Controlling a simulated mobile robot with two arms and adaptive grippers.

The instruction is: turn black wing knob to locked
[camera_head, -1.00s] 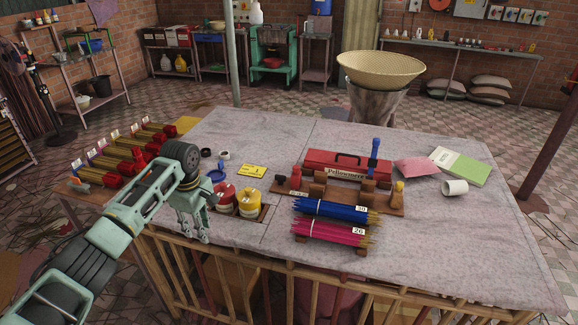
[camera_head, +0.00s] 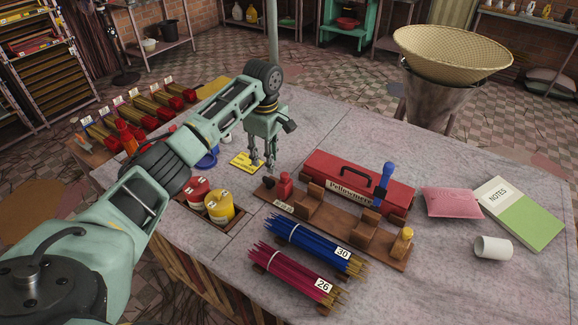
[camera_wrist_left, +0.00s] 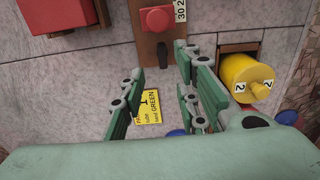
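The black wing knob (camera_head: 268,183) sits at the left end of a wooden rack (camera_head: 325,220), next to a red knob (camera_head: 285,185). It is small and its exact angle is hard to read. In the left wrist view the black knob (camera_wrist_left: 163,53) shows beyond the open space between my fingers, below the red knob (camera_wrist_left: 156,19). My left gripper (camera_head: 262,165) points down over the table, beside the rack's left end and near the yellow card (camera_head: 243,161). Its fingers (camera_wrist_left: 160,68) are apart with nothing between them. My right gripper is not in view.
A red toolbox (camera_head: 350,177) stands behind the rack, with a blue-handled tool (camera_head: 385,178) upright beside it. Blue (camera_head: 300,243) and magenta (camera_head: 285,272) stick bundles lie in front. Red (camera_head: 197,190) and yellow (camera_head: 219,207) pots stand left.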

